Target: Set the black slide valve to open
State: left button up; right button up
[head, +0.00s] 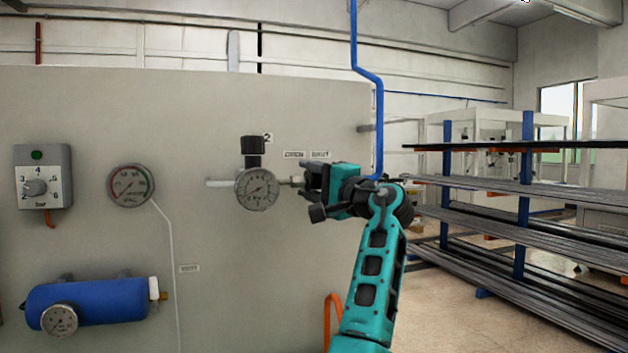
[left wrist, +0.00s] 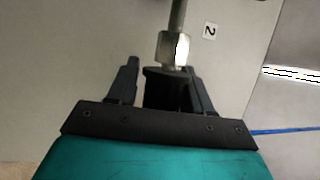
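The black slide valve shows in the left wrist view as a dark collar (left wrist: 166,78) behind a metal hex fitting (left wrist: 174,49) on a pipe. My left gripper (left wrist: 162,64) has its two fingers on either side of the collar. A narrow pale gap shows beside the left finger, and the right finger looks very close to the collar. In the head view my left gripper (head: 306,182) is at the panel, right of the hex fitting (head: 294,181), and hides the valve. Two small labels (head: 307,154) sit above; I cannot read them surely. My right gripper is out of view.
A round gauge (head: 257,189) with a black knob (head: 254,145) above it stands just left of the gripper. A second gauge (head: 131,185), a dial box (head: 43,177) and a blue tank (head: 87,302) are farther left. A pipe rack (head: 527,200) stands at right.

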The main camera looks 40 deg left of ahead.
pick_arm(q)
jog(key=shift+o, duration=0.6)
jog(key=shift+s+a+r, duration=0.1)
jog(key=shift+s+r, duration=0.05)
jog(key=shift+s, duration=0.05)
jog(key=shift+w, duration=0.1)
jog(key=shift+d, duration=0.35)
jog(key=s+d+f+b, duration=0.1)
jog(key=d+f, duration=0.1)
jog(key=d, duration=1)
jog(key=shift+f, duration=0.1)
